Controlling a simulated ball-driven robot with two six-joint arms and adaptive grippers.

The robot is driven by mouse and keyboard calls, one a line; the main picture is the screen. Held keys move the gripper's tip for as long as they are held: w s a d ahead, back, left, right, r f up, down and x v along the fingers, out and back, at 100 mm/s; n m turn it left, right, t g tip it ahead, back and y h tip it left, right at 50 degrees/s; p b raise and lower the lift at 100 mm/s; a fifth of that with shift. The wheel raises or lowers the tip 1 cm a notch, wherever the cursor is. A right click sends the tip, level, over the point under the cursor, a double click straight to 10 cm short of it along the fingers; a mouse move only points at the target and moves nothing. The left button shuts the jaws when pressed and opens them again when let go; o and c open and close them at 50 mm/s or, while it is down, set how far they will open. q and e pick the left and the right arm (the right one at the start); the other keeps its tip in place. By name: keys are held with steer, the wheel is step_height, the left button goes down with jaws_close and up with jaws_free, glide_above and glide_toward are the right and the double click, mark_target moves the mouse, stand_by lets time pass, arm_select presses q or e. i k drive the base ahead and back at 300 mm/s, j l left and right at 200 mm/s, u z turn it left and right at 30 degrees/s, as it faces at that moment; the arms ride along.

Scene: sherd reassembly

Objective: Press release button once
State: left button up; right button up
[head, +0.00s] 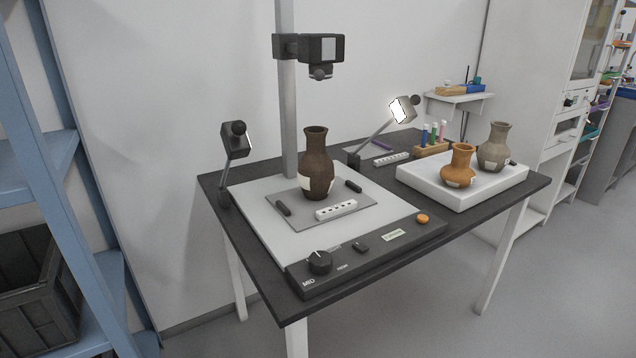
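An orange round button (422,218) sits at the right end of the dark control panel (375,252) along the front of the copy stand; I take it for the release button. The panel also carries a black knob (320,262), a small dark switch (361,246) and a pale label (393,235). A dark brown vase (317,165) stands upright on the grey mat (345,220) under the camera (315,50). Neither of my grippers shows in the head view.
Two lamps (236,140) (402,110) flank the stand. A white tray (462,191) at right holds an orange jug (459,165) and a grey-beige vase (494,147). A blue shelf (45,150) with a dark crate (38,290) stands at left. Floor in front of the table is clear.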

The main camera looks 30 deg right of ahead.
mark_target(423, 219)
steer(key=z, duration=1.45)
